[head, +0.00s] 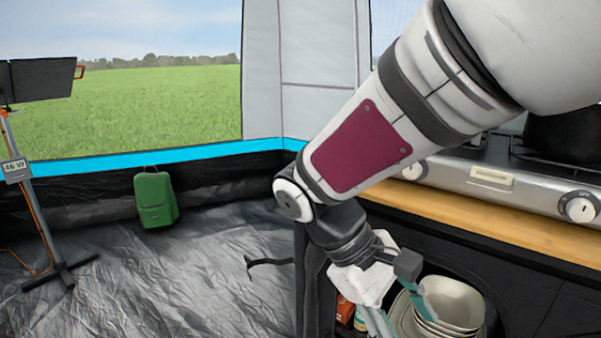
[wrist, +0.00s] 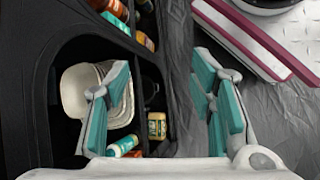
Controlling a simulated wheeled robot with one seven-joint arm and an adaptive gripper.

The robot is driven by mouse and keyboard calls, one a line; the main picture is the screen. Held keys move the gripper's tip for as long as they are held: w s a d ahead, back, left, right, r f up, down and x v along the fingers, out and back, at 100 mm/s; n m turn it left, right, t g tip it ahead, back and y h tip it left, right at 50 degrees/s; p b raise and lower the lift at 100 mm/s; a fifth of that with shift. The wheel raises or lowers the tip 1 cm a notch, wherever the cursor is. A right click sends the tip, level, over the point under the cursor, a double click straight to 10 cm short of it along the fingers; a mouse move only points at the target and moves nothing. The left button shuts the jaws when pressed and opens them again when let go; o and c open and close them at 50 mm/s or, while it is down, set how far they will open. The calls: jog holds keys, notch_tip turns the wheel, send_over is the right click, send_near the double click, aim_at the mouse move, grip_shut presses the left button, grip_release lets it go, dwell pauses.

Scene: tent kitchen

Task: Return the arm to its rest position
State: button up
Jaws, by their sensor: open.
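My arm reaches across the right half of the head view, with a maroon panel on its link. My gripper (head: 385,310) hangs low in front of the cabinet shelf, and its fingertips run off the bottom edge there. In the wrist view my gripper (wrist: 165,85) is open, its teal-padded fingers wide apart with nothing between them. The left finger overlaps the stacked bowls (wrist: 75,90) in the picture. I cannot tell whether it touches them.
A black cabinet (head: 545,295) with a wooden top (head: 450,222) and a stove (head: 490,178) stands right. Its shelf holds pale bowls (head: 452,300), bottles and a jar (wrist: 157,126). A green bag (head: 155,200) and a lamp stand (head: 38,205) are left. The grey floor (head: 180,285) between is mostly clear.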

jog(key=s+d+r+m+t+y, duration=0.2)
jog(key=s+m+y, duration=0.2)
jog(key=s, duration=0.5)
jog(key=s+d+r+m+t+y, duration=0.1)
jog(key=s+d+r+m+y, duration=0.2)
jog(key=s, duration=0.5)
notch_tip(320, 180, up, 33)
jog(key=t+p, duration=0.4)
jog(key=p, duration=2.9)
jog(key=shift+a+m, duration=0.25)
jog(key=shift+m, duration=0.15)
